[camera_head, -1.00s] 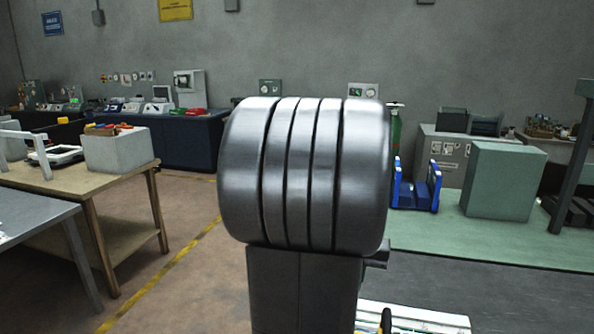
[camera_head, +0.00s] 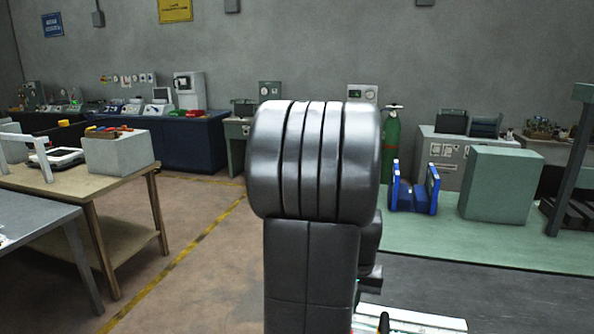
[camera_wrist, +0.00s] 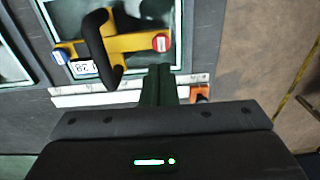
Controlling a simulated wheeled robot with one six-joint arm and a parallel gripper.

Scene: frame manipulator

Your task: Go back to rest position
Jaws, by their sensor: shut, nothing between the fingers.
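My arm stands folded in the middle of the head view, its ribbed dark metal joint raised above a grey link. My gripper (camera_wrist: 163,72) shows in the wrist view as dark fingers close together, with nothing between them. The fingertips appear beside a yellow device (camera_wrist: 128,44) with a black handle, a small digital display and red and blue ends. In the picture the device is above and left of the fingertips; whether they touch cannot be told. The gripper is hidden in the head view.
The device lies in a light-bottomed, framed tray (camera_wrist: 185,30). A wooden table (camera_head: 110,190) and a grey table (camera_head: 30,215) stand at the left. A green box (camera_head: 498,185) and a blue stand (camera_head: 414,190) are at the right. Brown floor (camera_head: 205,255) is clear at left centre.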

